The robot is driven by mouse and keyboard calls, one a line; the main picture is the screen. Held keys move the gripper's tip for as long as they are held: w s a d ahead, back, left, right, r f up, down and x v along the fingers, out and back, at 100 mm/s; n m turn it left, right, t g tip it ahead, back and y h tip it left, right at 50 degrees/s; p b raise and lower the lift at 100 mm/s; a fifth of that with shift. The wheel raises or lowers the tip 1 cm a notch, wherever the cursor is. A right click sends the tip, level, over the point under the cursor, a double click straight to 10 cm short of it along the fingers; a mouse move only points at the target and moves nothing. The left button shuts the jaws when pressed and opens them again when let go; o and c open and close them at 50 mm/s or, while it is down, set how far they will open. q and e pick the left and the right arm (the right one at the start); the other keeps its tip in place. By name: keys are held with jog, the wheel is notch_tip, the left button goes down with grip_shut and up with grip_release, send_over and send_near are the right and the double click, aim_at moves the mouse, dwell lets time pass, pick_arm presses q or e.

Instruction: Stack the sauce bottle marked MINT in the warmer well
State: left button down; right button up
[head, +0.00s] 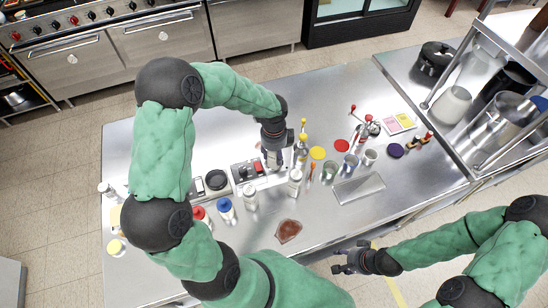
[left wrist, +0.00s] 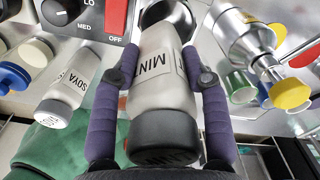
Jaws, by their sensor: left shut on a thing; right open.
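The sauce bottle marked MINT (left wrist: 160,85) is pale grey with a black cap. In the left wrist view it lies between the two fingers of my left gripper (left wrist: 158,95), which is shut on it. In the head view my left gripper (head: 275,145) is just right of the warmer's control box, and the bottle (head: 271,159) is partly hidden below it. The warmer (head: 215,182) has a dark round well at its left. A dark round opening with a bright rim (left wrist: 178,14) shows behind the bottle's far end; I cannot tell whether the bottle is inside it. My right gripper (head: 350,258) is open and empty.
A SOYA bottle (left wrist: 66,98) stands close by on the left in the left wrist view. A metal dispenser with a yellow tip (left wrist: 245,40) is close on the right. White bottles (head: 295,182) and (head: 250,197) stand nearby. A shallow tray (head: 359,189) lies right of them.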

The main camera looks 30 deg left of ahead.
aim_at(274, 158)
pick_arm(q)
jog(key=shift+w+a+f, duration=0.3)
jog(key=shift+w+f, duration=0.2)
jog(key=shift+f, duration=0.15)
jog(key=shift+w+a+f, duration=0.1)
jog(key=shift+w+f, duration=0.1)
jog(key=shift+f, duration=1.6)
jog(key=shift+b, duration=0.3)
jog(key=shift+f, duration=0.25)
jog(key=c, duration=0.6)
grip_release()
jog(key=shift+c, duration=0.2)
